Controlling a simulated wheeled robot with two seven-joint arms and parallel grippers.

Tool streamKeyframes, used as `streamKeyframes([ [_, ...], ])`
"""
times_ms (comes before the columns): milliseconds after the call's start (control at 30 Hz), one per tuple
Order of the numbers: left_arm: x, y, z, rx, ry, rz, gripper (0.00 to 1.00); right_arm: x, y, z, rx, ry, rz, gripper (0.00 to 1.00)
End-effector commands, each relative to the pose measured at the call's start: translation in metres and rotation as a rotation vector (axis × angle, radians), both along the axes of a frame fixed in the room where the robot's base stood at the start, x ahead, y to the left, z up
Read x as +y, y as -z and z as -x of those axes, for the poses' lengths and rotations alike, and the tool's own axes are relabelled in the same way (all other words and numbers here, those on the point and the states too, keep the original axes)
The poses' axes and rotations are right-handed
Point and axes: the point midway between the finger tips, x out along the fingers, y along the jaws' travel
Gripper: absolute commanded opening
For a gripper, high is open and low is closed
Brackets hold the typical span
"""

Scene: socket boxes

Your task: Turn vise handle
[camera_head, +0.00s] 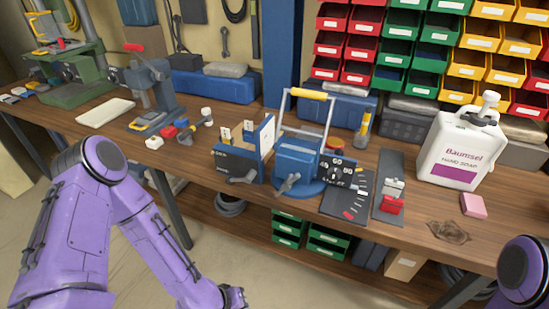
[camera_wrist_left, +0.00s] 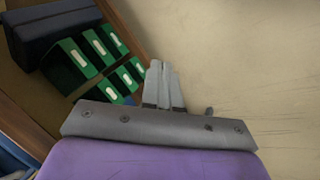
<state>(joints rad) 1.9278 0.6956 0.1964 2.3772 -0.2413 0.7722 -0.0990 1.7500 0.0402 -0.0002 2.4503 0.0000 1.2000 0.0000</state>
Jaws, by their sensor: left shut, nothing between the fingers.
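A blue vise-like device (camera_head: 297,160) stands on a round blue base near the front edge of the workbench. A grey lever (camera_head: 288,184) sits low on its front, and a tall grey frame with a yellow grip (camera_head: 309,94) rises over it. I cannot tell for certain which of these is the vise handle. My left gripper (camera_head: 233,298) is low in front of the bench, below and apart from the device. In the left wrist view its fingers (camera_wrist_left: 163,84) are shut and empty, above the floor. My right gripper is out of view; only part of my right arm shows.
The workbench (camera_head: 445,215) carries blue panels (camera_head: 245,152) with another grey lever left of the device, and a dial panel (camera_head: 337,174) right of it. A white soap canister (camera_head: 460,150) stands further right. Green bins (camera_wrist_left: 95,60) sit on the lower shelf.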

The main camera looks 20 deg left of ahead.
Motion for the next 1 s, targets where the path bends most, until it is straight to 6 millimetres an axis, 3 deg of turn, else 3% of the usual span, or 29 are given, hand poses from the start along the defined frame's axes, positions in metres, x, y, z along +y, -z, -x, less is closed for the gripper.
streamKeyframes([
  [33, -0.007, -0.058, -0.033, -0.084, -0.014, 0.101, 0.0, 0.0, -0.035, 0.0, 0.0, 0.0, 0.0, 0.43],
  [100, -0.01, -0.116, -0.075, -0.217, 0.004, 0.214, 0.0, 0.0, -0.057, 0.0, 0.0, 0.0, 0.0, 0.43],
  [200, 0.004, -0.199, -0.122, -0.424, 0.032, 0.31, 0.0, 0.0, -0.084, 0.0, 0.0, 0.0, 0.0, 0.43],
  [300, 0.029, -0.262, -0.151, -0.598, 0.054, 0.338, 0.0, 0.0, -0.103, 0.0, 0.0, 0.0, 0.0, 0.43],
  [400, 0.05, -0.3, -0.163, -0.711, 0.068, 0.335, 0.0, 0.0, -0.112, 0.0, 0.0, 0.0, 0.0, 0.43],
  [500, 0.061, -0.313, -0.168, -0.764, 0.075, 0.327, 0.0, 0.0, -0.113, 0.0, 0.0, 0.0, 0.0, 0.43],
  [600, 0.06, -0.309, -0.174, -0.775, 0.083, 0.321, 0.0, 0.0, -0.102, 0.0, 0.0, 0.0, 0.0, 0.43],
  [867, 0.033, -0.289, -0.211, -0.772, 0.088, 0.322, 0.0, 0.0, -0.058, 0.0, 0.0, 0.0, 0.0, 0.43],
  [1000, 0.018, -0.286, -0.236, -0.767, 0.083, 0.321, 0.0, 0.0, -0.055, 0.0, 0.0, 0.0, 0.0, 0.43],
])
